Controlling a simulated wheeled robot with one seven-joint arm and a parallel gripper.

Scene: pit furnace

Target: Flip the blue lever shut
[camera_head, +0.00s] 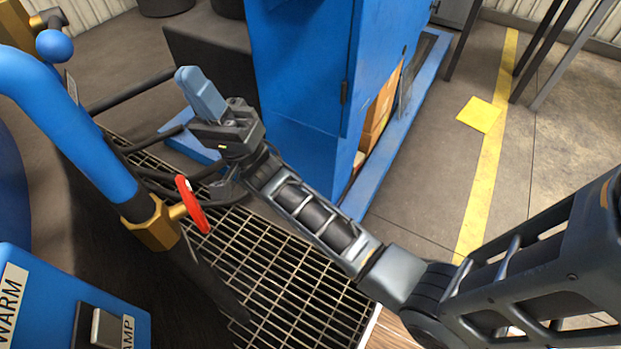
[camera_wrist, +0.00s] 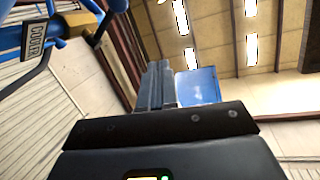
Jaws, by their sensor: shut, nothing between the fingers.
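A blue round knob (camera_head: 54,46) shows at the upper left of the head view, against a brass fitting (camera_head: 15,25). It may be the end of the blue lever; I cannot make out a lever arm or its position. My gripper (camera_head: 186,75) is shut and empty, its fingers pointing up and left. It appears to the right of the knob in the picture, apart from it. In the wrist view the closed fingers (camera_wrist: 157,70) point toward the roof. Blue parts (camera_wrist: 85,15) show at the upper left there, beside a dark label plate (camera_wrist: 35,39).
A thick blue pipe (camera_head: 75,125) with a brass fitting (camera_head: 155,222) and red valve handle (camera_head: 192,205) stands at the left. Black hoses (camera_head: 130,92) run near my gripper. A blue cabinet (camera_head: 300,70) stands behind it. Floor grating (camera_head: 290,285) lies below. Open floor is at the right.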

